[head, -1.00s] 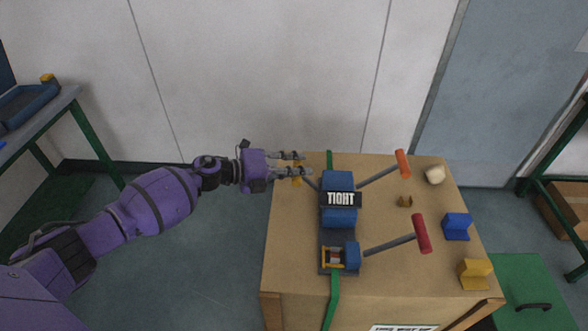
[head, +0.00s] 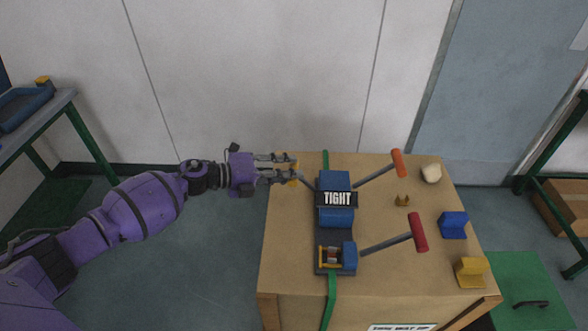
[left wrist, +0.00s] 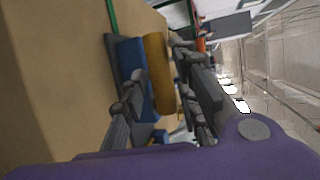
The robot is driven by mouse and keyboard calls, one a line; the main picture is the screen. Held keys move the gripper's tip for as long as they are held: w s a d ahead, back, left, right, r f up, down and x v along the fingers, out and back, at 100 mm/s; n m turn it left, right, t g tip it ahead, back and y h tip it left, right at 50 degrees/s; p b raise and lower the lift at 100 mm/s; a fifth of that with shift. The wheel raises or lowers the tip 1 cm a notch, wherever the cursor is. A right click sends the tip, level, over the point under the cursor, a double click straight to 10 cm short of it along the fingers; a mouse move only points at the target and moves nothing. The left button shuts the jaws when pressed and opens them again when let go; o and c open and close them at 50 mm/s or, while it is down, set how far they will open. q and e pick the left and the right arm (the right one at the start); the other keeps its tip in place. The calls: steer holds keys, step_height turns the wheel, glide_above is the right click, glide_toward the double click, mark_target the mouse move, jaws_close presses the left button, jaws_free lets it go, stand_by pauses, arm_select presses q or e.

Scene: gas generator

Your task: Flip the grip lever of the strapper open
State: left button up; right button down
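The strapper (head: 336,225) is a blue and dark tool on a cardboard box, with a black plate reading "TIGHT". A thin grey lever (head: 309,184) rises from its left side and ends in a yellow grip (head: 295,173). Two more levers point right, one with an orange grip (head: 398,162), one with a red grip (head: 419,232). My left gripper (head: 288,168) is at the yellow grip, its fingers apart on either side. The left wrist view shows the yellow grip (left wrist: 158,72) between the fingers; firm contact is not clear. My right gripper is not in view.
A green strap (head: 331,300) runs under the strapper along the box top (head: 290,240). A blue block (head: 453,225), a yellow block (head: 471,271), a pale lump (head: 431,173) and a small brown piece (head: 402,200) lie on its right side. A wall stands behind.

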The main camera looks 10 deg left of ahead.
arm_select(q)
steer(key=v, duration=0.9)
steer(key=shift+a+r, duration=0.15)
steer(key=shift+a, duration=0.25)
steer(key=shift+w, duration=0.1)
